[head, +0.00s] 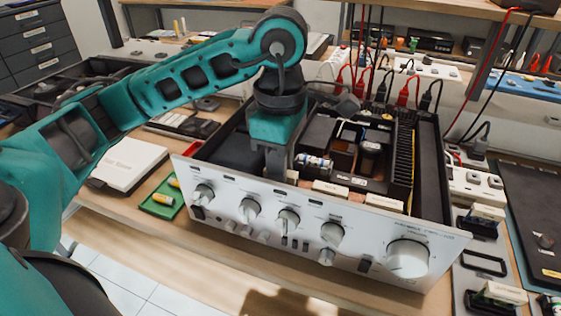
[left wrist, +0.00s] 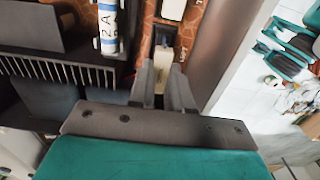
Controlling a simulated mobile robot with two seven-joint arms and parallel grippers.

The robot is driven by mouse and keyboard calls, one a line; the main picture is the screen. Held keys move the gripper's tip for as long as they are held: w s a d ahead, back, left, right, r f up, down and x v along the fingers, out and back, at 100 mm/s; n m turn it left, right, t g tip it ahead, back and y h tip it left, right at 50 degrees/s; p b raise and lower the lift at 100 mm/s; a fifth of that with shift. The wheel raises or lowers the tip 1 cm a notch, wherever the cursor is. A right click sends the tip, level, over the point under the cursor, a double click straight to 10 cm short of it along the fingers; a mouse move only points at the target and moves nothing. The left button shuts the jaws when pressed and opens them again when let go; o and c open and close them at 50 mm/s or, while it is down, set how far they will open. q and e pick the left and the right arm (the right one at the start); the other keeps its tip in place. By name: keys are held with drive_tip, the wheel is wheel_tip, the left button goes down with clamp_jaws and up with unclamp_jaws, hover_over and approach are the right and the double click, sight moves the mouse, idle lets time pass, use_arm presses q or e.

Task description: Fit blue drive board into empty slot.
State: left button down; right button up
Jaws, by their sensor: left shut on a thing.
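The open hi-fi amplifier (head: 235,205) stands on the bench with its silver front towards me. My left gripper (head: 279,176) points down inside it, just behind the front panel at the left. In the left wrist view, my left gripper (left wrist: 167,82) is shut on a cream-topped board (left wrist: 162,60) over the brown circuit board (left wrist: 143,35). Two cream-topped boards, one at centre (head: 330,188) and one further right (head: 384,204), stand along the panel. My right gripper is out of view.
A blue-and-white capacitor (head: 313,163) and a black finned heatsink (head: 404,150) are close inside the case. More cream-topped boards (head: 487,212) lie at the right. Red and black leads hang behind.

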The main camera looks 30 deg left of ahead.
use_arm(q)
drive_tip(key=shift+f+b, duration=0.4)
drive_tip(key=shift+f, duration=0.05)
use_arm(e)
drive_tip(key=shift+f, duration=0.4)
use_arm(q)
drive_tip(key=c, duration=1)
unclamp_jaws()
wheel_tip(320, 180, up, 2)
drive_tip(key=shift+r+p, duration=0.1)
drive_tip(key=shift+p, duration=0.2)
drive_tip(key=shift+r+p, duration=1.8)
drive_tip(key=shift+r, duration=3.6)
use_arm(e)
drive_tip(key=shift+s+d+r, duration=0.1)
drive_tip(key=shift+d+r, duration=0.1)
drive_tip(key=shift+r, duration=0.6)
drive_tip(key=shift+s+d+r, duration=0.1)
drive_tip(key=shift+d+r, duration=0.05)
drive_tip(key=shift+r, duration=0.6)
